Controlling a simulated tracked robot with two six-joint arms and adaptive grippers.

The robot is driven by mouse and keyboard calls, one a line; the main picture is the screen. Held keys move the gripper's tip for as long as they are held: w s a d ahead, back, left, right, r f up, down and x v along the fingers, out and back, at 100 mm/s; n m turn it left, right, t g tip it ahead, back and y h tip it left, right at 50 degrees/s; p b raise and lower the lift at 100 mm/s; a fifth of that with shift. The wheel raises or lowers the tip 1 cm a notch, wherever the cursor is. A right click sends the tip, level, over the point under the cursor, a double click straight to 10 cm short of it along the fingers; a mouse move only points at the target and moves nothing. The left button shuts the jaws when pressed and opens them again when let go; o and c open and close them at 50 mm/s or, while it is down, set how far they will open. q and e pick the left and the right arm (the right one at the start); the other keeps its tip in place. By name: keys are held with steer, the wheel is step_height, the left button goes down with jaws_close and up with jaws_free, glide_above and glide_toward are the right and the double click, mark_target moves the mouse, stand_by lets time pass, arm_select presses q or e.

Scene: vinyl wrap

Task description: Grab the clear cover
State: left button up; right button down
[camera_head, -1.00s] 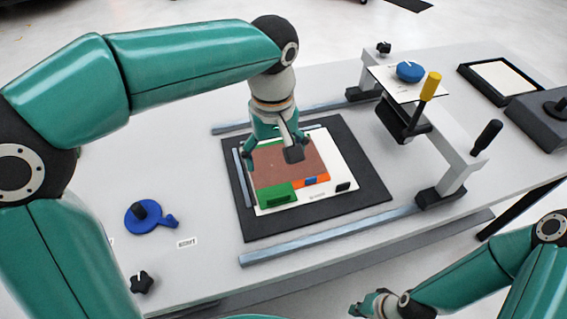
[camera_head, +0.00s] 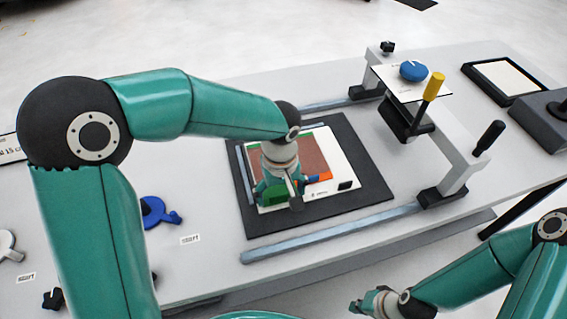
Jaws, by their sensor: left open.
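I cannot make out a clear cover as a separate thing. A white board (camera_head: 338,160) with a brown panel (camera_head: 314,150) lies on a dark square mat (camera_head: 372,196). My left gripper (camera_head: 283,195) is open over the board's near left part, close above it, and hides much of the green area there. Whether it touches anything cannot be told. My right gripper (camera_head: 372,302) is at the bottom edge, away from the board; its fingers are too unclear to read.
A bridge frame (camera_head: 455,165) with a yellow-topped lever (camera_head: 433,87) and a blue knob (camera_head: 413,71) stands right of the mat on rails (camera_head: 335,234). A blue clamp-like part (camera_head: 158,212) lies at left. A framed tray (camera_head: 503,76) sits at far right.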

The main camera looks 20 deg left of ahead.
arm_select(q)
steer(key=shift+f, duration=0.25)
steer(key=c, duration=1)
steer(key=shift+r, duration=0.1)
